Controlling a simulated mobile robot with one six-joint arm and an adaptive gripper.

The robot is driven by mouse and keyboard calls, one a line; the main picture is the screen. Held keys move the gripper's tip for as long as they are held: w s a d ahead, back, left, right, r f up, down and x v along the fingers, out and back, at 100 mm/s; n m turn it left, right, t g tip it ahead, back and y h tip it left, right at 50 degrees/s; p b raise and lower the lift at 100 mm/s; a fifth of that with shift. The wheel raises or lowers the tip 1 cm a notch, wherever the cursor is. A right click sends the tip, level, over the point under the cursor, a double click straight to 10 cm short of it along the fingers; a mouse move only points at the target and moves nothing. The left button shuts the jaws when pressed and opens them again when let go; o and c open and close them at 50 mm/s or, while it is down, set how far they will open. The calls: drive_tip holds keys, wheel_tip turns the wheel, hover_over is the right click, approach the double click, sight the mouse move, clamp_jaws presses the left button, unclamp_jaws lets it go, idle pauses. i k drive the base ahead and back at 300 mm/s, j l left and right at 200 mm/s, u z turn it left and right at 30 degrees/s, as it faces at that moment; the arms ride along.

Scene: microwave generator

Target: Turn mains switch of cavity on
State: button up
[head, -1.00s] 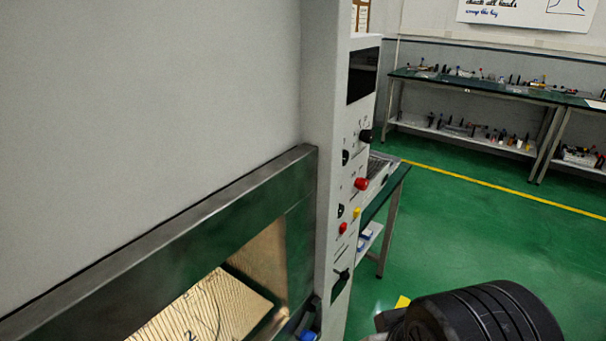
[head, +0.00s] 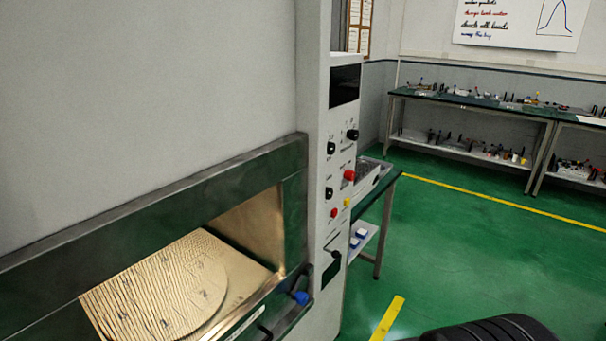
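The control panel (head: 338,175) of the microwave generator stands upright right of the open cavity (head: 250,235). It carries black knobs, a large red button (head: 349,175), a smaller red button (head: 334,212) and a yellow button (head: 347,202). Low on the panel is a dark plate (head: 331,268) with a black switch handle (head: 336,254). The labels are too small to read, so I cannot tell which control is the mains switch. A black ribbed part of my arm shows at the bottom right, apart from the panel. My gripper's fingers are not visible.
A round plate (head: 180,290) lies in the cavity. A blue knob (head: 301,297) sticks out at its lower right edge. A green-topped table (head: 378,195) stands behind the panel, and workbenches (head: 480,100) line the far wall. The green floor (head: 450,240) right of the panel is clear.

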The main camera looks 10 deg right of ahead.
sight(350, 175)
drive_tip(key=i+l+z, duration=0.1)
drive_tip(key=i+z, duration=0.75)
drive_tip(key=k, duration=0.05)
